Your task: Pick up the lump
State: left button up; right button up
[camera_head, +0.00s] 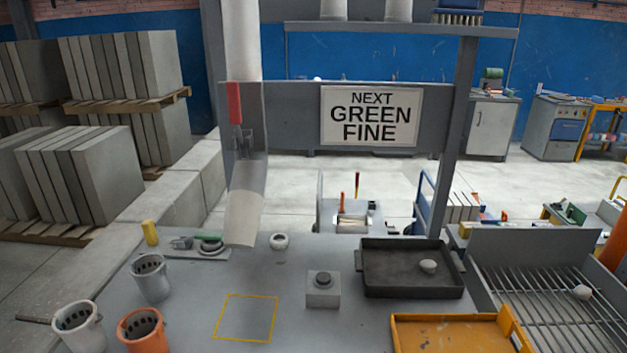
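A small pale, rounded lump (428,266) lies in the dark shallow tray (375,290) on the right part of the grey table. A second pale lump (583,292) rests on the metal bar grate (540,310) at the far right. The frame does not show which of the two the task means. Neither of my grippers shows in this view.
A grey push-button box (323,290) stands left of the dark tray. A yellow-outlined square (246,318) is empty. Several cups (150,278) stand at left; a yellow tray (460,335) is in front.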

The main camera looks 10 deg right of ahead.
aim_at(581, 291)
jog(key=z, duration=1.9)
jog(key=i+l, duration=0.2)
jog(key=i+l+u, duration=0.4)
jog(key=l, duration=0.15)
jog(key=l+u, duration=0.25)
jog(key=i+l+u, duration=0.2)
jog(key=l, duration=0.2)
jog(key=k, duration=0.1)
